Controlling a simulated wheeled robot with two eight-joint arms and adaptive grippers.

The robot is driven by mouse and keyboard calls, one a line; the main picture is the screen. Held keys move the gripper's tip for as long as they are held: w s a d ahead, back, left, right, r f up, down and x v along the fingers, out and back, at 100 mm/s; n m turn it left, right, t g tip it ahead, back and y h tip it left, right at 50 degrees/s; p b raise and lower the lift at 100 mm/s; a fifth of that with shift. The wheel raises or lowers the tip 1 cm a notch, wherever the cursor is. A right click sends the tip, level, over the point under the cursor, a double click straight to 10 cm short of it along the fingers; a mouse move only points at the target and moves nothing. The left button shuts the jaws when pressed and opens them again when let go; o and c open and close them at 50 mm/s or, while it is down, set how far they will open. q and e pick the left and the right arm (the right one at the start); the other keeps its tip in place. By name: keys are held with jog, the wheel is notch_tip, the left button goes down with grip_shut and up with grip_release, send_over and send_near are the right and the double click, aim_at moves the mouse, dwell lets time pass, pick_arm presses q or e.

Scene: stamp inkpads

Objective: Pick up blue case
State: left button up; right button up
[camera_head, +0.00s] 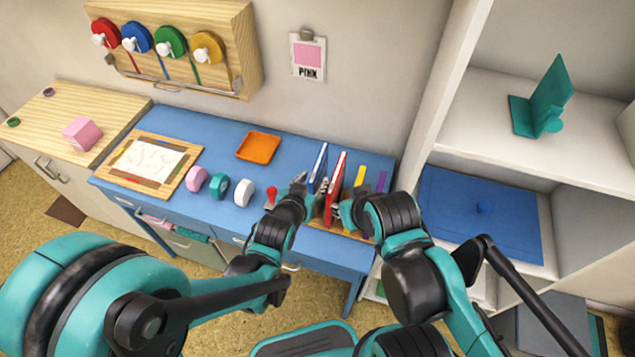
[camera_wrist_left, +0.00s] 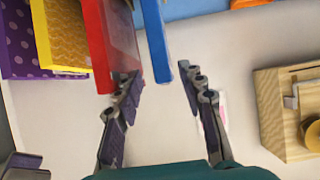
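The blue case (camera_head: 318,166) stands upright at the left end of the row of cases on the blue desk, beside the red case (camera_head: 336,172). My left gripper (camera_head: 304,188) is at the near left side of the blue case. In the left wrist view the gripper (camera_wrist_left: 160,76) is open, and the blue case (camera_wrist_left: 155,38) reaches into the gap between its fingers, apart from both. The red case (camera_wrist_left: 110,45) overlaps the left finger in that view. My right gripper (camera_head: 350,212) is near the red case, with its fingers mostly hidden.
Yellow (camera_head: 360,177) and purple (camera_head: 381,181) cases stand to the right. A red-handled stamp (camera_head: 271,195) and white (camera_head: 243,193), teal (camera_head: 217,187) and pink (camera_head: 196,178) rolls lie left. An orange tray (camera_head: 258,147) is behind. A tall shelf (camera_head: 590,162) stands right.

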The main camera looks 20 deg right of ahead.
aim_at(316, 172)
pick_arm(q)
jog(key=shift+x, duration=0.75)
jog(key=x, duration=0.1)
jog(key=b+x, duration=0.1)
jog(key=x, duration=0.2)
jog(key=shift+w+a+b, duration=0.15)
jog(key=shift+w+b, duration=0.2)
jog(key=shift+w, duration=0.2)
jog(key=shift+r, duration=0.1)
jog(key=shift+s, duration=0.1)
jog(key=shift+c, duration=1.2)
grip_shut()
